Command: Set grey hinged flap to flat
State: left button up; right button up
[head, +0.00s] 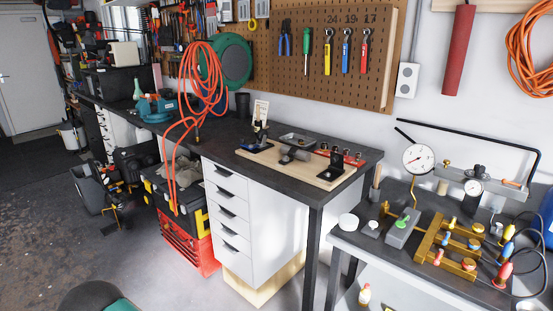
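I cannot single out the grey hinged flap for certain at this size. A light wooden board (318,178) lies on the dark bench top and carries small fixtures. Among them are a grey piece (292,155) near the middle, a shallow grey tray (297,140) behind it, a black bracket (335,174) standing up at the right, and a black stand with a pale card (261,109) at the left. Which of these is hinged, and at what angle, is too small to tell. Neither of my grippers is in view.
The dark workbench (345,190) has white drawers (232,215) below. A lower table at right holds a dial gauge (418,158), a grey block with a green lever (403,228) and brass fixtures (450,245). An orange hose (170,160) hangs over the bench's front edge.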

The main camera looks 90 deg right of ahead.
aim_at(336, 159)
jog(key=u, duration=0.05)
jog(key=i, duration=1.3)
jog(key=z, duration=2.15)
jog(key=i, duration=0.2)
jog(key=z, duration=1.4)
jog(key=k, duration=0.35)
jog(key=z, duration=0.55)
jog(key=i, duration=1.35)
jog(key=u, duration=0.4)
